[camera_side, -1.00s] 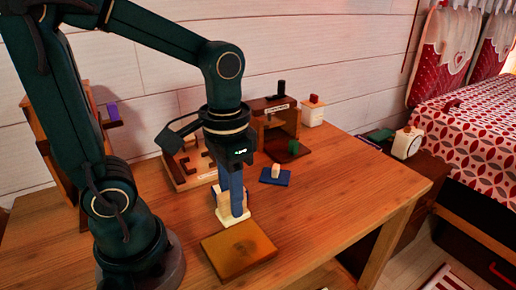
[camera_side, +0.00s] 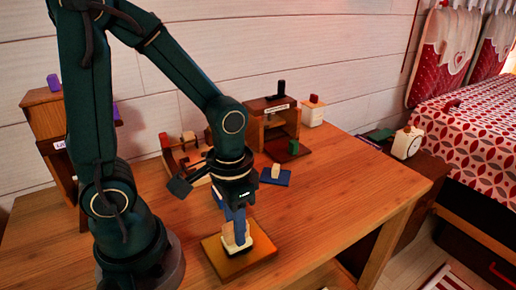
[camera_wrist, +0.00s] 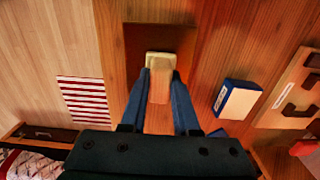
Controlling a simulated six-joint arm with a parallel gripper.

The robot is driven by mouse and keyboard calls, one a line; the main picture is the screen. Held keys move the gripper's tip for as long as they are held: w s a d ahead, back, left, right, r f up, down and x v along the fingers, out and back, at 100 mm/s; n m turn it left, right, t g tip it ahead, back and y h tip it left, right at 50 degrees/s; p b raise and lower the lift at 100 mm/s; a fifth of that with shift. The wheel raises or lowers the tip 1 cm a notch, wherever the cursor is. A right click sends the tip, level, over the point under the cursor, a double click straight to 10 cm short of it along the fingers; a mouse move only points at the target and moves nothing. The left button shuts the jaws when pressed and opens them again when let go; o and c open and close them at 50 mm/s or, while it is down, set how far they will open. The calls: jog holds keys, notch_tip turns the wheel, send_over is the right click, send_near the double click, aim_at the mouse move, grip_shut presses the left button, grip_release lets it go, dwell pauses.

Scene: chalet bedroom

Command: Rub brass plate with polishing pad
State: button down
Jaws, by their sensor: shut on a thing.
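The brass plate (camera_side: 226,266) is a flat golden-brown square on the table near its front edge. It shows as a darker brown square in the wrist view (camera_wrist: 136,50). My gripper (camera_side: 236,232) points down over the plate. The pad also shows between the fingertips in the wrist view (camera_wrist: 160,60), hiding part of the plate.
A wooden rack with pegs (camera_side: 186,160), a wooden box stand (camera_side: 272,122) and a white bottle with a red top (camera_side: 313,112) stand along the wall. The table's right side is clear.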

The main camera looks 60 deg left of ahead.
jog(key=shift+d+f, duration=0.2)
jog(key=shift+d, duration=0.5)
jog(key=shift+d+f, duration=0.15)
jog(key=shift+d, duration=0.5)
jog(key=shift+d+f, duration=0.15)
jog(key=shift+d, duration=0.45)
jog(key=shift+a, duration=2.05)
jog(key=shift+w, duration=0.35)
jog(key=shift+d, duration=2.05)
jog(key=shift+a, duration=1.6)
jog(key=shift+s+a, duration=0.1)
jog(key=shift+a, duration=0.3)
notch_tip(320, 180, up, 7)
jog(key=shift+r, duration=0.7)
